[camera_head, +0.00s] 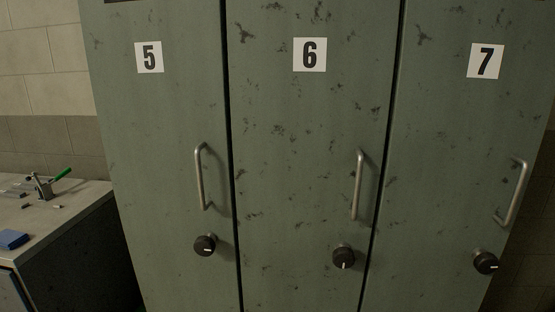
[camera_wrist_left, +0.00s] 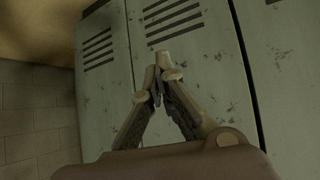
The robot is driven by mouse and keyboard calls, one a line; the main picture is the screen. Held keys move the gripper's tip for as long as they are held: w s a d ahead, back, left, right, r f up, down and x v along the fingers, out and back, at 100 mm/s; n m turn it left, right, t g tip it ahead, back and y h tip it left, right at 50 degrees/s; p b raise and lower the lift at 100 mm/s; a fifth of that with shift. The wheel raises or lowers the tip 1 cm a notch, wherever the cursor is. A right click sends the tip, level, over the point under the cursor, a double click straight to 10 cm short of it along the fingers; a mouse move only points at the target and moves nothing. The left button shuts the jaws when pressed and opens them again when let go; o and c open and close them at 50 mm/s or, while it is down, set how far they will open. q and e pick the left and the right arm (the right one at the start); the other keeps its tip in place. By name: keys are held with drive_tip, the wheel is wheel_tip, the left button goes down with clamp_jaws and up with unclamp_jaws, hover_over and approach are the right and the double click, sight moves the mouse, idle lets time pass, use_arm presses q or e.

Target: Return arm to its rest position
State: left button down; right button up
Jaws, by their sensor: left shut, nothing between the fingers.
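My left gripper (camera_wrist_left: 157,86) shows in the left wrist view, with its fingers together and nothing between them. Behind it are the upper parts of green locker doors (camera_wrist_left: 208,70) with vent slots. I cannot tell how far it is from the doors. No arm or gripper shows in the head view. My right gripper is in neither view.
The head view shows closed lockers 5 (camera_head: 170,120), 6 (camera_head: 300,120) and 7 (camera_head: 460,130), each with a handle and a dark knob. A counter (camera_head: 75,213) at the left holds a blue block (camera_head: 13,239) and small items. A block wall (camera_head: 45,70) stands behind.

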use_arm(q)
drive_tip(key=s+a+f+n+g+y, duration=0.1)
drive_tip(key=s+a+f+g+y, duration=0.2)
drive_tip(key=s+a+f, duration=1)
drive_tip(key=s+a+f+n+g, duration=0.1)
drive_tip(key=s+a+f+g, duration=0.1)
drive_tip(key=s, duration=0.8)
drive_tip(key=s+a+f+g+y, duration=0.1)
drive_tip(key=s+a, duration=0.4)
drive_tip(key=s, duration=0.6)
drive_tip(key=shift+f+n+g+y, duration=0.3)
drive_tip(key=shift+f+n+g, duration=0.1)
drive_tip(key=shift+f+g, duration=0.4)
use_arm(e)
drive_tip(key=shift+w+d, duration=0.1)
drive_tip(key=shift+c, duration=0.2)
